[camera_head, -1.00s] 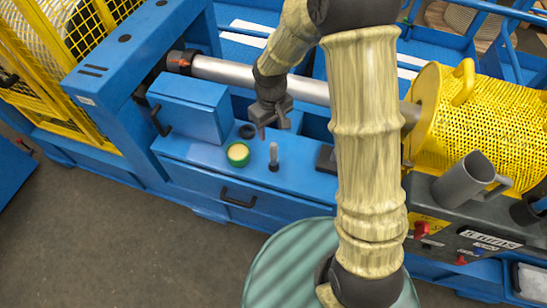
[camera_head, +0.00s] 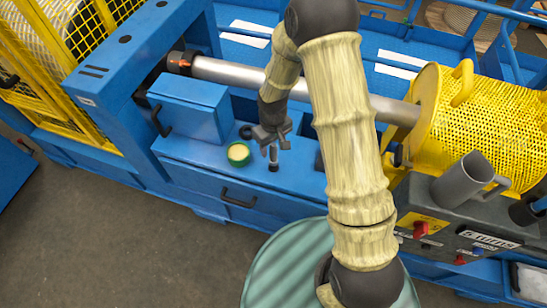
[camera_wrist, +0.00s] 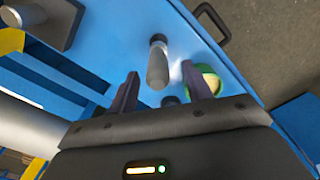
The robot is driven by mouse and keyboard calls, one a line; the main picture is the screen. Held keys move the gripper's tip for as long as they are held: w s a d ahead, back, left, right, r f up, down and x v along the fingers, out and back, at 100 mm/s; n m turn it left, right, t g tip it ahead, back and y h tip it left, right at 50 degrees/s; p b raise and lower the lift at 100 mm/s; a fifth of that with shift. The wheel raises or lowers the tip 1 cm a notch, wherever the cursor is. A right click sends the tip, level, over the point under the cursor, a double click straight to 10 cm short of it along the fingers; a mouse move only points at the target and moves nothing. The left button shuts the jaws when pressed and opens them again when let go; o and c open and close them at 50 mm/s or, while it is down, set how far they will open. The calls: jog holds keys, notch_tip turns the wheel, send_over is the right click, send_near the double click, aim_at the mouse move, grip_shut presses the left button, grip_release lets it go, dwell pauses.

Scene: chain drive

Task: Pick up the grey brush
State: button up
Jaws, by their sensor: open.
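The grey brush (camera_head: 273,162) stands upright on the blue ledge, its lower end dark. In the wrist view the brush (camera_wrist: 158,66) shows as a rounded grey handle between and just beyond the fingertips. My gripper (camera_head: 275,146) is open, just above and behind the brush in the head view, and partly covers its top. In the wrist view my gripper (camera_wrist: 160,78) has its two dark fingers apart, one on each side of the brush. I cannot tell whether either finger touches it.
A green round container (camera_head: 238,154) with a pale top stands close left of the brush, near one finger in the wrist view. A black ring (camera_head: 246,131) lies behind it. A blue box (camera_head: 190,110) is further left. A grey mug (camera_head: 460,180) is at the right.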

aim_at(274, 157)
notch_tip(274, 157, down, 3)
jog(key=shift+d+f, duration=0.1)
jog(key=shift+f, duration=0.05)
dwell(0.4)
jog(key=c, duration=1.1)
